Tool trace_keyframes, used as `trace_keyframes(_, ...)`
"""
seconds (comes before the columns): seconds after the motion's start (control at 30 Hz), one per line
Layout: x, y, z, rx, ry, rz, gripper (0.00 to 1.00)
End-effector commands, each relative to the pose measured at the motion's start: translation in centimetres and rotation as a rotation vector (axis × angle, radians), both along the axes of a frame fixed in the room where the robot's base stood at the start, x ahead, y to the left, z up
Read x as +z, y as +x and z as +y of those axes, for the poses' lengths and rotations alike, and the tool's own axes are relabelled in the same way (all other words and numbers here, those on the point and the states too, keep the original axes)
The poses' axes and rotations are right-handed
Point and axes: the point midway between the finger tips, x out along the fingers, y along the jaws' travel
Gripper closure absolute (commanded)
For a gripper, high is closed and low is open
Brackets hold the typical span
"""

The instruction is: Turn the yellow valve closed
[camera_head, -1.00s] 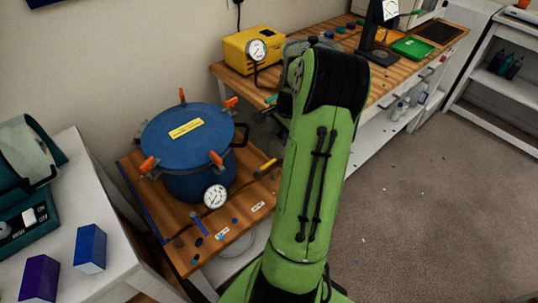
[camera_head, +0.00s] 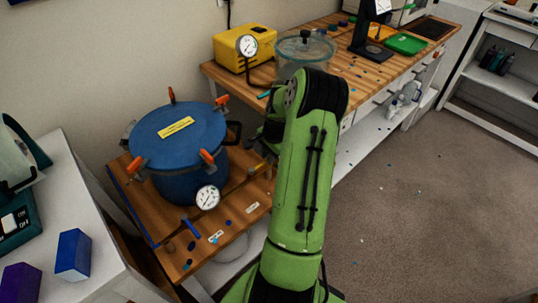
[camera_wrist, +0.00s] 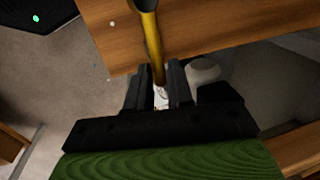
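The yellow valve handle shows in the head view (camera_head: 257,168) at the right of the wooden board, beside the blue pressure pot (camera_head: 181,140), partly hidden by my arm. In the wrist view the yellow handle (camera_wrist: 152,42) is a long bar seen nearly end to end. Its lower end reaches between the fingertips of my gripper (camera_wrist: 160,80). The fingers stand apart on either side with a narrow gap around the bar; I cannot tell whether either touches it. In the head view my gripper is mostly hidden behind my green arm.
A pressure gauge (camera_head: 208,197) and a blue-handled valve (camera_head: 190,228) sit in front of the pot. The pot has orange-handled clamps. A glass chamber (camera_head: 305,52) and yellow pump (camera_head: 236,55) stand on the bench behind. Open floor lies to the right.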

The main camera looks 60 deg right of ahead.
Motion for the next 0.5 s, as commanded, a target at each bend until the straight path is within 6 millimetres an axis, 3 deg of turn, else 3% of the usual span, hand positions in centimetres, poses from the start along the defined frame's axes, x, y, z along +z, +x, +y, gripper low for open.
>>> trace_keyframes(0.03, 0.01, 0.0, 0.0, 0.0, 0.0, 0.0, 0.87)
trace_keyframes(0.13, 0.02, 0.0, 0.0, 0.0, 0.0, 0.0, 1.0)
trace_keyframes(0.5, 0.04, -0.02, 0.02, -0.002, 0.0, 0.0, 1.0)
